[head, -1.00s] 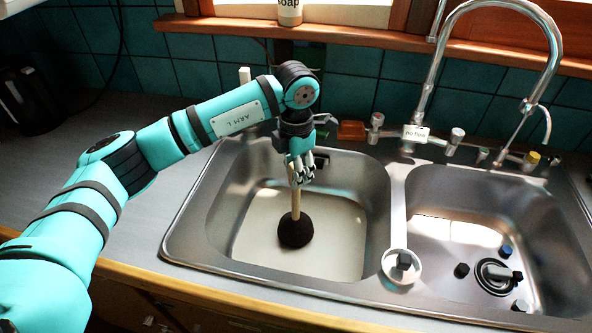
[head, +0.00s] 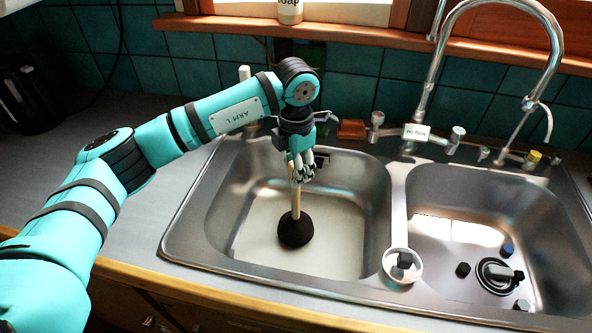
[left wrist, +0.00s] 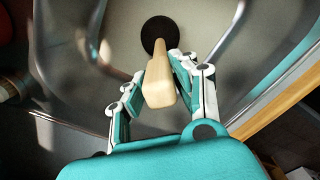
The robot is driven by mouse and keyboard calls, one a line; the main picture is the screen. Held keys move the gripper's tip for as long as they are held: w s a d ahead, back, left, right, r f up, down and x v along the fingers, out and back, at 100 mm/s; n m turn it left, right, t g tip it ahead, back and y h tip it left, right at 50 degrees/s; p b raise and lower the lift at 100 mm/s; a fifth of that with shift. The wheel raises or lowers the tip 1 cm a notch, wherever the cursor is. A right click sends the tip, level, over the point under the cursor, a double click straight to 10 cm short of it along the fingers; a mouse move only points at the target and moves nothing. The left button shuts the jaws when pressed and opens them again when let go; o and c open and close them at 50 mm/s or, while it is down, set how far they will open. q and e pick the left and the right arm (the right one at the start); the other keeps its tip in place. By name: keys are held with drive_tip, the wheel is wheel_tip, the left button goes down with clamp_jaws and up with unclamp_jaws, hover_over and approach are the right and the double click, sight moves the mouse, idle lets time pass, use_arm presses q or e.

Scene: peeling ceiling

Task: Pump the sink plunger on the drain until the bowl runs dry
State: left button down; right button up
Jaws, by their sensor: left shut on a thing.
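The sink plunger (head: 296,229) has a dark round cup and a pale wooden handle. It stands nearly upright in the left bowl (head: 352,178), its cup down in cloudy, pale water (head: 340,248). The cup hides whatever lies under it, so the drain does not show. My left gripper (head: 303,172) is shut on the upper handle. In the left wrist view the handle (left wrist: 158,85) sits between the fingers, with the dark cup (left wrist: 158,33) beyond. My right gripper is in neither view.
The right bowl (head: 425,190) holds a dark ring-shaped part (head: 493,275) and several small dark pieces. A white ring-shaped holder (head: 402,278) sits on the divider. The tall faucet (head: 424,105) bears a label. An orange-brown block (head: 351,129) lies behind the left bowl. A dark kettle (head: 28,100) stands far left.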

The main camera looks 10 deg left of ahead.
use_arm(q)
wheel_tip(320, 180, up, 5)
drive_tip(key=shift+p, duration=1.25)
drive_tip(key=shift+r, duration=0.1)
idle(3.3)
